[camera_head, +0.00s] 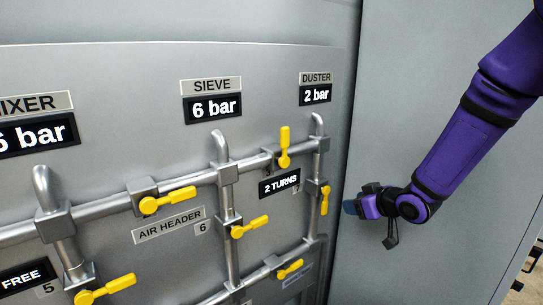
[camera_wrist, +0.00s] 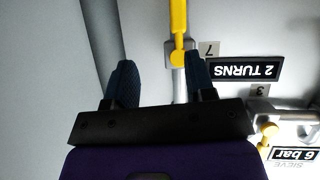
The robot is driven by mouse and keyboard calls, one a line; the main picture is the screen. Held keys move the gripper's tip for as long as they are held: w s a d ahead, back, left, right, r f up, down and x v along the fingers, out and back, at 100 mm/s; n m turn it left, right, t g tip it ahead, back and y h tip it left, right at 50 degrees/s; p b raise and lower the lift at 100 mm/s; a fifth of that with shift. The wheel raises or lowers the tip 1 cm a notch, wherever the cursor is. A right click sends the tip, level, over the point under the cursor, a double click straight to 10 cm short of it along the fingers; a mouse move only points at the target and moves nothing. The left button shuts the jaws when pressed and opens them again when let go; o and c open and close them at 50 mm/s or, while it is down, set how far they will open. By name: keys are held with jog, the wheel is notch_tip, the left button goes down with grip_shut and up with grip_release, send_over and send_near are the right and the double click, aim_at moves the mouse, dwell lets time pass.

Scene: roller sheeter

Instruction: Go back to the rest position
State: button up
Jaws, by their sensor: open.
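My gripper (camera_head: 352,207) is at the right of the head view, at the end of my purple arm. It is just right of the panel's right edge and near the yellow lever (camera_head: 325,200) on the vertical pipe under the DUSTER label. In the wrist view my gripper (camera_wrist: 160,82) shows two dark blue fingers spread apart with nothing between them. A yellow lever (camera_wrist: 179,22) on a pipe shows beyond the fingers, close to the right one. I cannot tell whether a finger touches it.
A grey panel carries pipes with several yellow levers, such as one by the 2 TURNS label (camera_head: 284,148) and one at the AIR HEADER label (camera_head: 168,200). A plain grey wall (camera_head: 400,80) stands behind my arm.

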jog(key=s+d+r+m+g+h, duration=0.1)
jog(key=s+d+r+m+h, duration=0.15)
jog(key=s+r, duration=0.4)
jog(key=s+d+r+m+g+h, duration=0.1)
jog(key=s+d+r+m+h, duration=0.1)
jog(key=s+d+r+h, duration=0.35)
jog(key=s+a+r+m+g+y, duration=0.1)
jog(key=s+r, duration=0.2)
jog(key=s, duration=0.7)
jog(key=s+a+r+m+g+y, duration=0.1)
jog(key=s+r, duration=0.3)
jog(key=s, duration=0.5)
jog(key=shift+s+a+g, duration=0.4)
jog(key=shift+a+g, duration=0.15)
jog(key=shift+g, duration=0.25)
